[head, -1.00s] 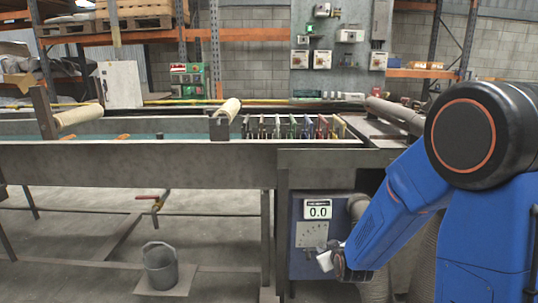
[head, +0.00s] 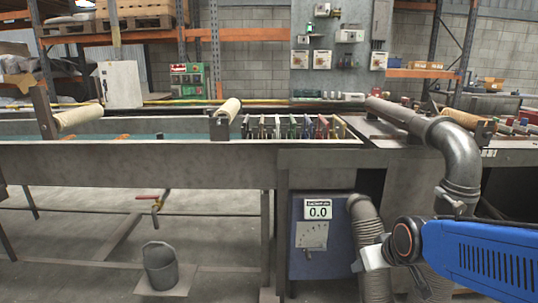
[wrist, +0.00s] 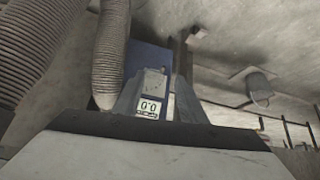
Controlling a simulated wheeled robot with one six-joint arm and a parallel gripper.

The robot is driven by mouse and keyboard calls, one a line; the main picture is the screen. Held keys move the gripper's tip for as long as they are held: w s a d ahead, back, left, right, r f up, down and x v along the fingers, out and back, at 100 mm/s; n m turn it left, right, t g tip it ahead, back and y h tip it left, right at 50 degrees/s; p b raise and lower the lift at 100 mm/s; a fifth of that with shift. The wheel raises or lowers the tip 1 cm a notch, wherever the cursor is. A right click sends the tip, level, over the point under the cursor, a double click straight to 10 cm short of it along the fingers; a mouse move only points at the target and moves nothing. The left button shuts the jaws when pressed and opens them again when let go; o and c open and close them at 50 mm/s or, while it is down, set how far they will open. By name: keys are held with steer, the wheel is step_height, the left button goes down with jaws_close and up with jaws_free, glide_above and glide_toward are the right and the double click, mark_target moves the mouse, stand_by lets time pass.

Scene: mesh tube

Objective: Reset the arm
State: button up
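My blue arm (head: 480,255) reaches in from the right edge of the head view, roughly level. Its end, my gripper (head: 372,256), is a small pale grey piece in front of the grey hose, right of the blue cabinet. The fingers are too small there to tell open from shut.
The blue cabinet (head: 310,262) with a 0.0 display (head: 318,209) stands left of my gripper, beside a ribbed hose (head: 367,235) and a grey pipe (head: 460,165). The long tank (head: 130,160) spans behind. A bucket (head: 160,265) stands on the floor at left.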

steer(key=s+d+r+m+g, duration=0.1)
steer(key=s, duration=0.7)
steer(key=s+d+r+m+g, duration=0.1)
steer(key=s+d+r, duration=0.1)
steer(key=s, duration=0.6)
steer(key=shift+s+h, duration=0.35)
steer(key=shift+h, duration=0.05)
steer(key=shift+r, duration=0.1)
